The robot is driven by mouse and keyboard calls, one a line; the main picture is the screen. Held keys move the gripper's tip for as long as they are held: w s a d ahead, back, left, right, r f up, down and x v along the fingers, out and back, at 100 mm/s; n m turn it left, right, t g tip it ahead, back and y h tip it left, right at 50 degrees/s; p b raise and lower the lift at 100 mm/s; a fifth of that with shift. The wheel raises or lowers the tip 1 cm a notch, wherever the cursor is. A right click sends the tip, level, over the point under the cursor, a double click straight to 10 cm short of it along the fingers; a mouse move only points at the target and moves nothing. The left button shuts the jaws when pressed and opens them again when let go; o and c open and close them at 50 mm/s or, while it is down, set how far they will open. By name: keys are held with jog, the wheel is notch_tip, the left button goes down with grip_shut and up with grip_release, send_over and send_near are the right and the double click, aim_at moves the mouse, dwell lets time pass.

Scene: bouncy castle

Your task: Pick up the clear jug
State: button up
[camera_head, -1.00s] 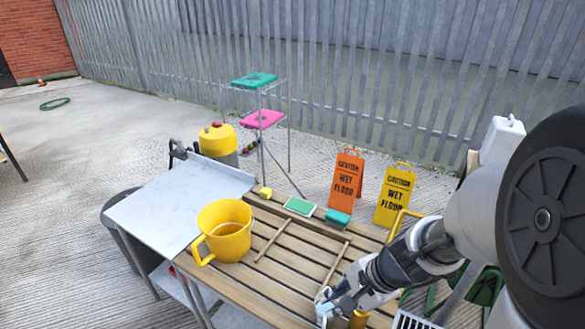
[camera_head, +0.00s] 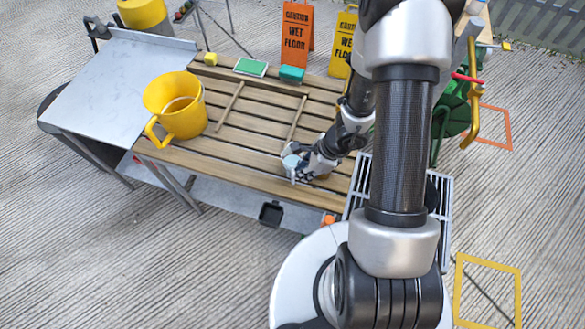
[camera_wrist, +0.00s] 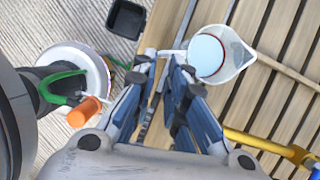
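The clear jug (camera_head: 291,161) is a small pale, see-through vessel near the front edge of the slatted wooden table (camera_head: 232,160). In the wrist view the jug (camera_wrist: 236,62) is seen from above, with its spout to the right and pale bluish contents or base. Its handle (camera_wrist: 172,52) points left, toward my fingertips. My gripper (camera_wrist: 163,64) has a gap between its fingers, with the handle's outer end at the gap. I see no clear grip on it. In the head view my gripper (camera_head: 300,170) is right beside the jug, partly hidden by its own links.
A yellow bucket (camera_head: 184,124) stands at the table's left. A green-and-white sponge (camera_head: 250,67), a teal block (camera_head: 291,74) and wooden sticks (camera_head: 229,108) lie on the slats. Wet-floor signs (camera_head: 297,35) stand behind. A black container (camera_head: 270,213) is below the front edge.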

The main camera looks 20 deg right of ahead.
aim_at(293, 184)
jog(key=b+x, duration=0.3)
jog(key=x, duration=0.5)
jog(key=shift+a+f, duration=0.1)
jog(key=shift+f, duration=0.05)
jog(key=shift+c, duration=0.4)
grip_shut()
